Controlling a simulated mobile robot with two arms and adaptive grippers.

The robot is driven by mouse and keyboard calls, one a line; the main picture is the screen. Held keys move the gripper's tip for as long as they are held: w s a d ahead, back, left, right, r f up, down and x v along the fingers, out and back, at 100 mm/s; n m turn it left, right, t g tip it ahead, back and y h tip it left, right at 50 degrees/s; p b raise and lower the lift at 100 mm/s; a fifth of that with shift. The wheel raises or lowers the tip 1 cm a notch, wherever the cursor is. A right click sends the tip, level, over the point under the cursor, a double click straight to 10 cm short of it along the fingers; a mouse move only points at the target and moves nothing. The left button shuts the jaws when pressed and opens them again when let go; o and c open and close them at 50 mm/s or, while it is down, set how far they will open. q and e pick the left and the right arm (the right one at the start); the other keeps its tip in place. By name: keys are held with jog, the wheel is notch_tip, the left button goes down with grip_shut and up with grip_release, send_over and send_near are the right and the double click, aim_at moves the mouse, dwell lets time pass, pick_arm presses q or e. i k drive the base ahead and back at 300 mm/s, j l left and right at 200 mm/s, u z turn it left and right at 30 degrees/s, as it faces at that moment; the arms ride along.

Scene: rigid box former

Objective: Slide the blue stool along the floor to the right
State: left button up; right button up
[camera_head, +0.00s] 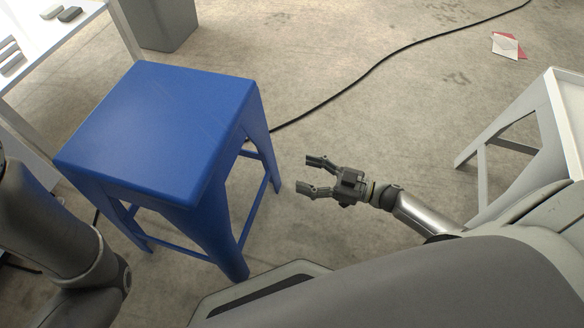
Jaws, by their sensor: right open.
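The blue stool (165,125) stands upright on the concrete floor at the left of the head view. It has a square top and braced legs. My right gripper (302,174) is open and empty to the right of the stool, pointing left toward its nearest right-hand leg. A gap of floor shows between the fingertips and the stool. My left arm shows at the lower left edge, but its gripper is out of view.
A black cable (355,83) runs across the floor behind the stool. A white stool-like stand (516,130) is at the right. A grey bin (165,22) and a white table (45,35) are at the upper left. Red and white papers (508,45) lie at the back right.

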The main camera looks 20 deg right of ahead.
aim_at(167, 140)
jog(key=k+j, duration=0.35)
jog(key=j, duration=0.15)
jog(key=k+j, duration=0.4)
jog(key=j, duration=0.1)
